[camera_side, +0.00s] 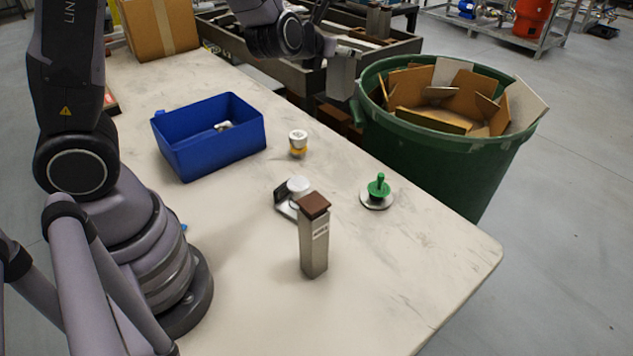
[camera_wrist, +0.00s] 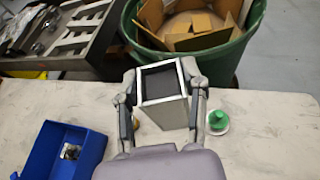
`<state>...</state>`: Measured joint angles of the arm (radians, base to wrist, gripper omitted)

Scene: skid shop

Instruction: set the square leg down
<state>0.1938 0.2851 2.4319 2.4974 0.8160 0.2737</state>
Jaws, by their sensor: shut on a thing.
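My gripper (camera_wrist: 163,118) is shut on a grey square leg (camera_wrist: 166,113), one finger on each side of it. In the wrist view the leg is a square tube with a pale rim and a dark hollow end facing the camera. In the side view my gripper (camera_side: 328,45) is at the top, and the leg (camera_side: 342,78) hangs below it, left of the green bin. It appears raised, clear of the tabletop (camera_side: 410,270); its exact height is hard to tell.
A grey post with a brown cap (camera_side: 313,240) stands upright on the table. Near it are a white-topped device (camera_side: 297,186), a green-knobbed disc (camera_side: 377,191), a white-and-yellow piece (camera_side: 298,142) and a blue bin (camera_side: 208,140). A green bin of cardboard (camera_side: 440,150) stands beyond the table edge.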

